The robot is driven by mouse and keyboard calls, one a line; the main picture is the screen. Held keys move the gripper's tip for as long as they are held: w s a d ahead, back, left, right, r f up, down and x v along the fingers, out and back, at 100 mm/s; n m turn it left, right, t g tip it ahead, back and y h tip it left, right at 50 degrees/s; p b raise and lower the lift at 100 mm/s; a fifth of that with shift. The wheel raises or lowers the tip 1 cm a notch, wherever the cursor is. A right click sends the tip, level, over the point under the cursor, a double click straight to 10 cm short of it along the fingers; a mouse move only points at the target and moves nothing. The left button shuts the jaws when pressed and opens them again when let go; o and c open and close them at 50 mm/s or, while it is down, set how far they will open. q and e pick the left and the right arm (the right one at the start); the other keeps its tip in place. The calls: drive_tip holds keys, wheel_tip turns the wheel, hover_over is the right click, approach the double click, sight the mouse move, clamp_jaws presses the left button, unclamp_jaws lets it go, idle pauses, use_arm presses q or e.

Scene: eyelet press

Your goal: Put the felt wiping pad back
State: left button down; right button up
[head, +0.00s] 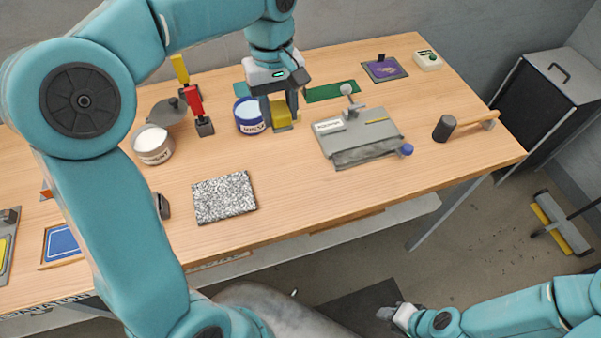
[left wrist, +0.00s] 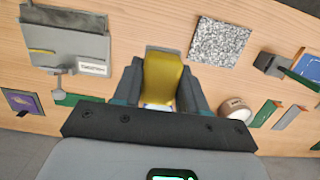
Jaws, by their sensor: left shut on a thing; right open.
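My left gripper (head: 280,118) is shut on a yellow pad (head: 282,112), which looks like the felt wiping pad. The yellow pad (left wrist: 162,78) also shows between both fingers in the left wrist view. The gripper points down over the middle of the table, just right of a blue-banded tin (head: 250,120). I cannot tell whether the pad touches the tabletop. My right gripper (head: 386,313) is open and empty, low in front of the table over the floor.
A grey press plate (head: 375,145) with a lever stands to the right, and a mallet (head: 446,128) lies beyond it. A green mat (head: 332,91) lies behind. A speckled slab (head: 224,197) lies in front. An open tin (head: 153,147) and a red-handled tool (head: 195,102) stand left.

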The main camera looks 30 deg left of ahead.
use_arm(q)
drive_tip(key=shift+w+d, duration=0.15)
drive_tip(key=shift+d+b, duration=0.2)
drive_tip(key=shift+b, duration=0.1)
hover_over(288, 178)
wheel_tip(288, 178, down, 14)
drive_tip(key=shift+w+a+f, duration=0.1)
drive_tip(key=shift+f, duration=0.1)
wheel_tip(288, 178, down, 5)
drive_tip(key=shift+w+f+p, duration=0.1)
drive_tip(key=shift+f+p, duration=0.05)
drive_tip(key=shift+p, duration=0.25)
drive_tip(key=shift+a, duration=0.1)
drive_tip(key=shift+f+b, duration=0.2)
drive_tip(key=shift+b, duration=0.1)
drive_tip(key=c, duration=0.6)
unclamp_jaws()
drive_tip(key=shift+r, duration=0.1)
